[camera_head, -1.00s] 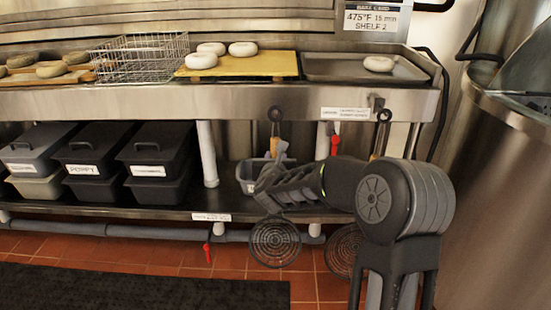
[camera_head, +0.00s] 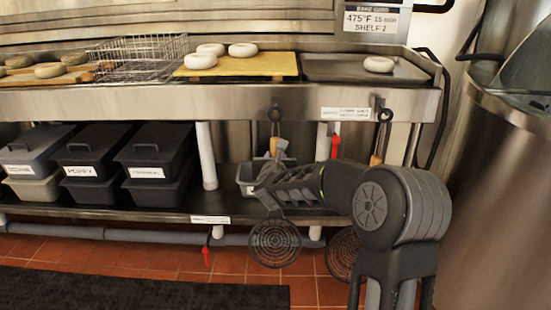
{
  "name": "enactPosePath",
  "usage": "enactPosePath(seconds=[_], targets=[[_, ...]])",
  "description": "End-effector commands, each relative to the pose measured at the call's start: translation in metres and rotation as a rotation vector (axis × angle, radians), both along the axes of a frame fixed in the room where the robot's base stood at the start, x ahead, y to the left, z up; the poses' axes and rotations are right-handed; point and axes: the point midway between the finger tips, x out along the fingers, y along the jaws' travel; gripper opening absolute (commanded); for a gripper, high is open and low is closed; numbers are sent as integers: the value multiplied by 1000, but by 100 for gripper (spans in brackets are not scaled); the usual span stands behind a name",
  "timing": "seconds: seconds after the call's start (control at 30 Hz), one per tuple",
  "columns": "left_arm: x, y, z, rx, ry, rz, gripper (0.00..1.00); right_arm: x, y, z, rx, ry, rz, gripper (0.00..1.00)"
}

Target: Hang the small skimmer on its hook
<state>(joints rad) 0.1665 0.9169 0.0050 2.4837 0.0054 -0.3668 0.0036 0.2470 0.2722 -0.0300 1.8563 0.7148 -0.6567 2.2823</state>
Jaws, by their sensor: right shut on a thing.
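A skimmer hangs upright below the counter's front edge, with a dark round mesh head (camera_head: 275,243), a wood-toned handle and a black end loop (camera_head: 275,114). My right gripper (camera_head: 276,158) is shut on its handle, and my dark forearm comes in from the right. The loop is right at a small dark hook (camera_head: 275,102) on the counter front; I cannot tell whether it rests on the hook. A second skimmer (camera_head: 343,252) hangs to the right from another hook (camera_head: 379,102), its middle hidden behind my arm. My left gripper is not in view.
The steel counter (camera_head: 230,103) holds a wire basket (camera_head: 140,58), a yellow board (camera_head: 270,64) with bagels and a tray (camera_head: 325,70). A large steel kettle (camera_head: 500,190) is at right.

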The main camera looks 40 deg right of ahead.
Motion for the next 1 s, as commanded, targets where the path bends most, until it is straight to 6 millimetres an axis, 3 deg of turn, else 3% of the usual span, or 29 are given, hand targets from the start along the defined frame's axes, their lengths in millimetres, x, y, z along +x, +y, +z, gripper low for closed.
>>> enactPosePath(seconds=[0.2,0.23,0.53,0.83,1.0], targets=[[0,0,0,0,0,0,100,0,0,1,-1,-2,0,0],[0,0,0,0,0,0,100,0,0,1,-1,-2,0,29],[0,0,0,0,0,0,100,0,0,0,-1,-1,0,52],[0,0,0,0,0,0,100,-2,1,0,1,2,0,52],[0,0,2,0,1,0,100,-13,11,5,1,1,1,52]])
